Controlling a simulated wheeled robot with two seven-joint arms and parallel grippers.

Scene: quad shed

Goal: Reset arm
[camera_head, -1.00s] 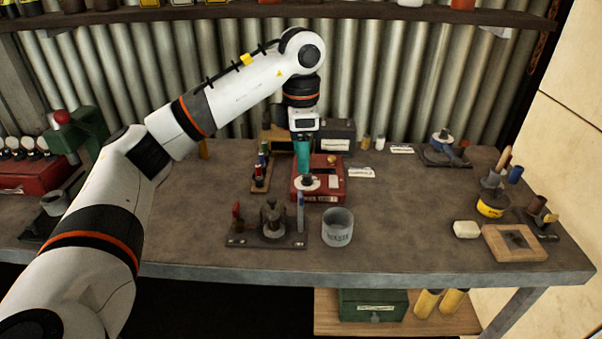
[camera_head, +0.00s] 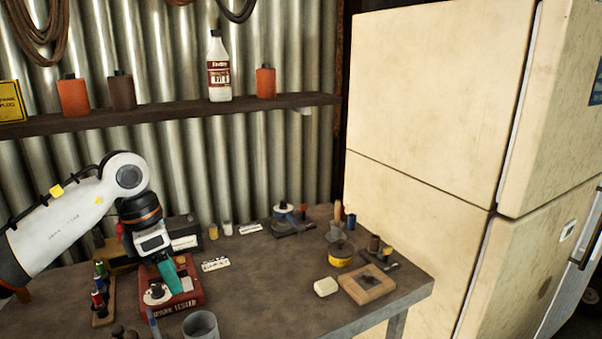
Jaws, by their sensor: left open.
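My left arm comes in from the left over the workbench (camera_head: 270,290). My left gripper (camera_head: 176,282) has teal fingers and points down over the red spark tester box (camera_head: 187,300) on the bench. The fingers overlap the box in the picture, and I cannot tell if they touch it. I see nothing held between them. My right gripper is not in view.
A grey cup (camera_head: 200,325) stands in front of the red box. A rack of small bottles (camera_head: 102,295) is left of it. A yellow tin (camera_head: 341,253), a wooden frame (camera_head: 366,284) and a white block (camera_head: 325,287) lie at the right. A cream fridge (camera_head: 435,95) stands beyond. The middle of the bench is clear.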

